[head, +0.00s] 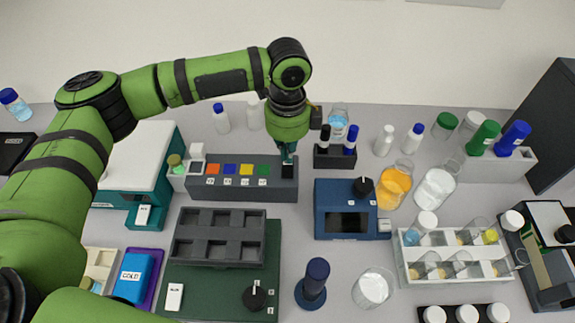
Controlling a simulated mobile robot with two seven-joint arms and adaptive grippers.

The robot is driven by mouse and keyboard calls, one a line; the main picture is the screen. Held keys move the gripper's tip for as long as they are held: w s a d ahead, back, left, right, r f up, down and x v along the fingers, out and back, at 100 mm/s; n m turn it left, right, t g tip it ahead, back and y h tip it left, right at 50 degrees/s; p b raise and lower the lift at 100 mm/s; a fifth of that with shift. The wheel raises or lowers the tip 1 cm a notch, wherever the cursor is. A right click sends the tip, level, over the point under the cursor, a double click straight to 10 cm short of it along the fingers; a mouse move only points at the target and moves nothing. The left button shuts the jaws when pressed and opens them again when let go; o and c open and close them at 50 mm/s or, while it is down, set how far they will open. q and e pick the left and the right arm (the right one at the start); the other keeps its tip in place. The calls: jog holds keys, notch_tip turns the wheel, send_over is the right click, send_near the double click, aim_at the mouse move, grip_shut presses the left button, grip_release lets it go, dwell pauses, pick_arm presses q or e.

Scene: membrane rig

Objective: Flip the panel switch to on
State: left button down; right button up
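A dark grey panel (230,188) stands at the back, left of the middle, with an orange, a blue, a yellow and a green button in a row. At its right end is a black switch (288,171). My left gripper (288,158) points down right over the switch. Its narrow fingers look together, with nothing seen between them. The fingertips are at or just above the switch; I cannot tell whether they touch it. The gripper partly hides the switch, and its on or off position does not show. My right gripper is not in view.
A blue device (345,222) with a knob is further right. A dark green unit (222,285) with a grey tray is in front. Beakers and bottles crowd the right.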

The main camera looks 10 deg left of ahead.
pick_arm(q)
jog(key=shift+s+f, duration=0.1)
jog(key=shift+f, duration=0.7)
dwell(0.4)
notch_tip(320, 180, up, 7)
jog(key=p, duration=0.8)
jog(key=shift+r, duration=0.1)
dwell(0.4)
